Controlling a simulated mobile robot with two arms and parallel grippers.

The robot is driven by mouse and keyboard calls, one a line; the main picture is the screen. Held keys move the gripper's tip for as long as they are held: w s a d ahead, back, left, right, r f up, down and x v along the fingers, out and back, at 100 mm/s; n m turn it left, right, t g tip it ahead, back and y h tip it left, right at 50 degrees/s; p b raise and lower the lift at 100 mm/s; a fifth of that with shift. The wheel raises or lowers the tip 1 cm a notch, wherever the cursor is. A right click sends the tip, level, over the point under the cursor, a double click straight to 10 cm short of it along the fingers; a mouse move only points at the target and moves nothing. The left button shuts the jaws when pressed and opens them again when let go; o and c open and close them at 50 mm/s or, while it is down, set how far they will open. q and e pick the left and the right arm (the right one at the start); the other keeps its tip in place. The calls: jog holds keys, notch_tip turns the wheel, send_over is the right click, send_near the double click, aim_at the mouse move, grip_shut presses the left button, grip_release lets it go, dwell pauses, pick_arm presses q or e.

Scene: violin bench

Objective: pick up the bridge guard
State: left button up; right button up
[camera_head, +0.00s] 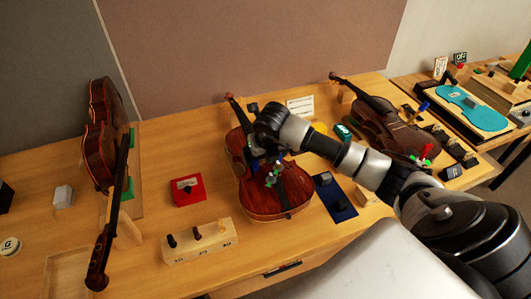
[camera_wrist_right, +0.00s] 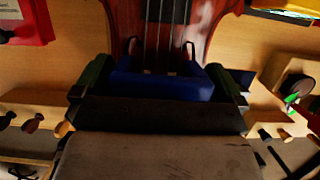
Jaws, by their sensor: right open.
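The middle violin (camera_head: 277,198) lies on the bench, its strings running up the wrist view (camera_wrist_right: 165,35). My right gripper (camera_head: 268,168) is over the middle of its body, and my arm hides part of the violin. In the right wrist view a blue piece (camera_wrist_right: 160,87), which looks like the bridge guard, lies across the strings between the two fingers of my right gripper (camera_wrist_right: 162,75). The fingers are apart, one on each side of it; I cannot tell whether they touch it. In the head view the guard is mostly hidden by the gripper. My left gripper is not in view.
A red box (camera_head: 187,190) and a wooden peg block (camera_head: 199,242) stand left of the violin. A blue mat (camera_head: 343,212) with dark blocks lies to its right. Another violin (camera_head: 100,150) stands at the left, and a darker one (camera_head: 385,125) lies at the right behind my arm.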

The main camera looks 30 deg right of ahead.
jog(key=shift+c, duration=0.5)
jog(key=c, duration=0.5)
jog(key=shift+r, duration=0.15)
